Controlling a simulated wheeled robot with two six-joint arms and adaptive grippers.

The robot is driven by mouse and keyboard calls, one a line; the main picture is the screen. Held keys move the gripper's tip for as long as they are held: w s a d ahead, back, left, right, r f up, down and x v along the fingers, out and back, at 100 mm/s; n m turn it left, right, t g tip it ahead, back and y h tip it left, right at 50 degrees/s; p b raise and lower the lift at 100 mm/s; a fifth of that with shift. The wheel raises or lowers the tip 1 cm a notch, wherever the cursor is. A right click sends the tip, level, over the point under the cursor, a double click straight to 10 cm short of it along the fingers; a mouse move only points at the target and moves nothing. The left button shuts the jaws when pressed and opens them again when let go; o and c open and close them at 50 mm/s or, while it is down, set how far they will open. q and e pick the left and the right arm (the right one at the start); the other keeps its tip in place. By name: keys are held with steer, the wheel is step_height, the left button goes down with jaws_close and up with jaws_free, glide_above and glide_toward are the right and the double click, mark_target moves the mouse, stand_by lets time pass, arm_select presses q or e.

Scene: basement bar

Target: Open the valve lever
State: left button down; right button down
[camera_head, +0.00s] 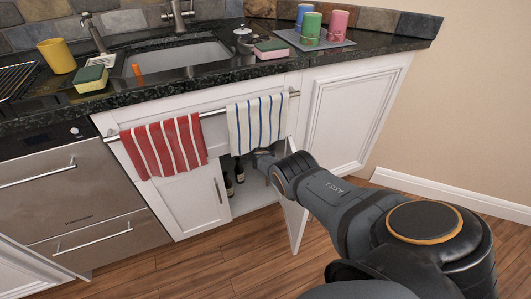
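My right arm comes in from the lower right and reaches into the open cabinet (255,200) under the sink. Its far end, with my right gripper (263,159), is in the dark opening just below the blue-striped towel. The fingers are mostly hidden by shadow and by the arm itself, so I cannot tell whether they are open or shut. I cannot make out the valve lever; the inside of the cabinet behind the gripper is mostly hidden. The open cabinet door (295,226) stands out beside my arm. My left gripper is not in view.
A red-striped towel (167,148) and a blue-striped towel (257,123) hang on a rail above the opening. Dark bottles (228,186) stand inside the cabinet. The left cabinet door (194,207) is shut. The sink (178,56), cups and sponges are on the black counter.

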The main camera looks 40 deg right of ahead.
steer(key=shift+d+r, duration=0.1)
steer(key=shift+d, duration=0.05)
steer(key=c, duration=1.3)
jaws_free()
steer(key=shift+f, duration=0.2)
